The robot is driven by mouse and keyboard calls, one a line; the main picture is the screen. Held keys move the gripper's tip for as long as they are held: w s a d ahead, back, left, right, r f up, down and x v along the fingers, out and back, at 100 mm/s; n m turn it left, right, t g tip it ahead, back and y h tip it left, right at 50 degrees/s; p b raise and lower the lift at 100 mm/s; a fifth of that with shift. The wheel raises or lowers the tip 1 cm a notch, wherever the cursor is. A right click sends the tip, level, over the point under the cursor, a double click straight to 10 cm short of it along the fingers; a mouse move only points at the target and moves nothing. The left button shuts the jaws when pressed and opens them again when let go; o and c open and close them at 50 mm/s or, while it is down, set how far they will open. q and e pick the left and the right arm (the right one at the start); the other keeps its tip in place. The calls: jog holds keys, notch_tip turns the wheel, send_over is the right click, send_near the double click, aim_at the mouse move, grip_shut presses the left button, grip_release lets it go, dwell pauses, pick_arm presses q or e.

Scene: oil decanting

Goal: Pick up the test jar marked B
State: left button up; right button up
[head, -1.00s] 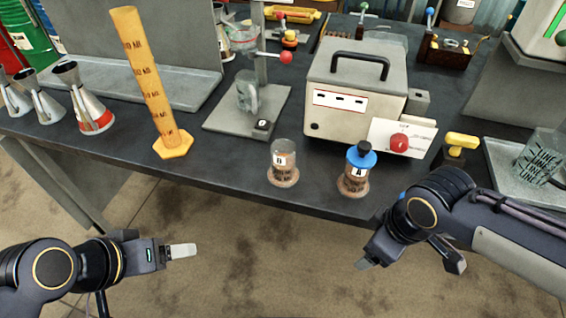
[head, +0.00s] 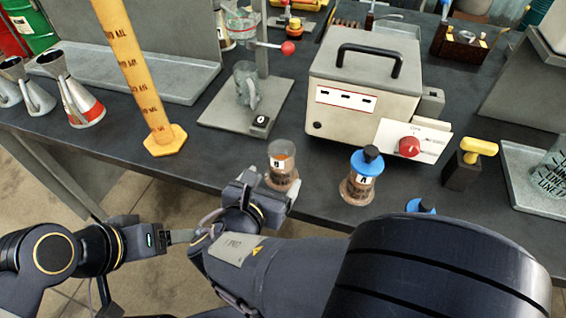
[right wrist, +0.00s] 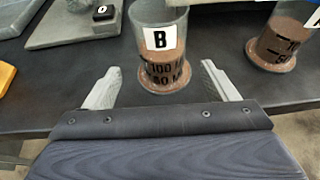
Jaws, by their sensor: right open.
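The test jar marked B (head: 282,160), clear with brown contents, stands upright on the dark bench near its front edge. In the right wrist view jar B (right wrist: 160,45) shows its white label, centred between my right fingers. My right gripper (head: 268,186) is open and empty at the jar's near side; its fingers (right wrist: 161,74) point toward the jar with visible room on both sides. I cannot tell how far they reach along it. My left gripper (head: 184,237) is below the bench edge; one pale finger shows, and the rest is hidden behind my right arm.
Jar A (head: 363,178) with a blue lid stands right of jar B. A blue piece (head: 420,206) lies near my right arm. A grey box machine (head: 362,88) stands behind, an orange cylinder (head: 140,75) to the left.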

aim_at(278, 178)
jog(key=x, duration=0.6)
jog(key=shift+s+d+f, duration=0.1)
jog(key=shift+s+f, duration=0.05)
jog(key=shift+f, duration=0.1)
jog(key=shift+s, duration=0.1)
jog(key=c, duration=1.3)
